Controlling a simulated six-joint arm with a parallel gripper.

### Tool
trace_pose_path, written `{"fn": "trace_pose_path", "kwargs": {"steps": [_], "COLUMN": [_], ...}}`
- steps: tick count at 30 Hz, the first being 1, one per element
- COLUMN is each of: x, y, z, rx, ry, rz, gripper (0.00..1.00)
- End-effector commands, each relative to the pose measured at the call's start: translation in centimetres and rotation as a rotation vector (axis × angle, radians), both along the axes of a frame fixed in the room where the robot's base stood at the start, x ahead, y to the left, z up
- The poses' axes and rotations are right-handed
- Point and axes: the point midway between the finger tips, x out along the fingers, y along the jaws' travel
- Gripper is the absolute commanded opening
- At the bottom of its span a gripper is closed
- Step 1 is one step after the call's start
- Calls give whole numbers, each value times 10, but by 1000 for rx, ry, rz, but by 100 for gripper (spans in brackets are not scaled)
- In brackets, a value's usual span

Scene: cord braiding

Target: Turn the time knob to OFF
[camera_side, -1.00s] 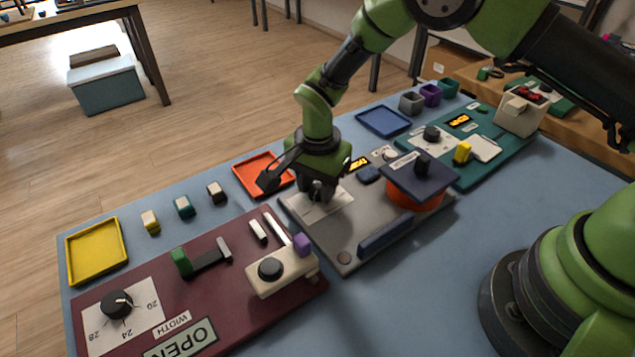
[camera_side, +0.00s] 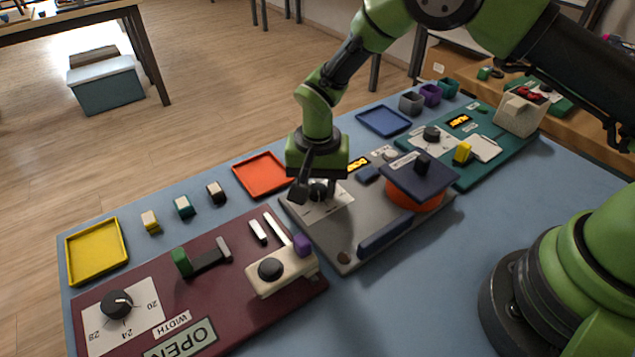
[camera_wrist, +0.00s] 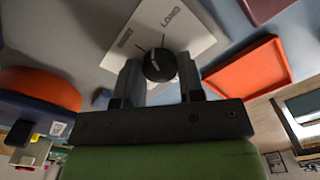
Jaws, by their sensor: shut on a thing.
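A black round knob (camera_side: 319,190) with a light pointer line sits on a white dial plate (camera_side: 330,208) on the grey panel. My gripper (camera_wrist: 159,62) is over this plate, its two fingers on either side of the knob, which also shows in the wrist view (camera_wrist: 160,66). It is shut on the knob. The word LONG reads on the plate in the wrist view; a smaller word beside it is too blurred to read. I see no OFF mark. In the side view my gripper's wrist partly hides the knob.
A navy plate over an orange drum (camera_side: 421,178) stands right of the knob, with a blue bar (camera_side: 386,235) in front. An orange tray (camera_side: 263,174) lies to the left. The maroon panel (camera_side: 215,290) has another knob (camera_side: 117,303); the teal panel has one too (camera_side: 431,133).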

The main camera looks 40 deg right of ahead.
Motion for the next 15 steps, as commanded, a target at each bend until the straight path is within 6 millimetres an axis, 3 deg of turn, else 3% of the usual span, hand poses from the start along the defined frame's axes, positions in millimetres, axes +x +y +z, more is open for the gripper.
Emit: {"fn": "trace_pose_path", "kwargs": {"steps": [15], "x": [0], "y": [-1], "z": [0], "rx": [0], "ry": [-1], "rz": [490], "gripper": [12]}}
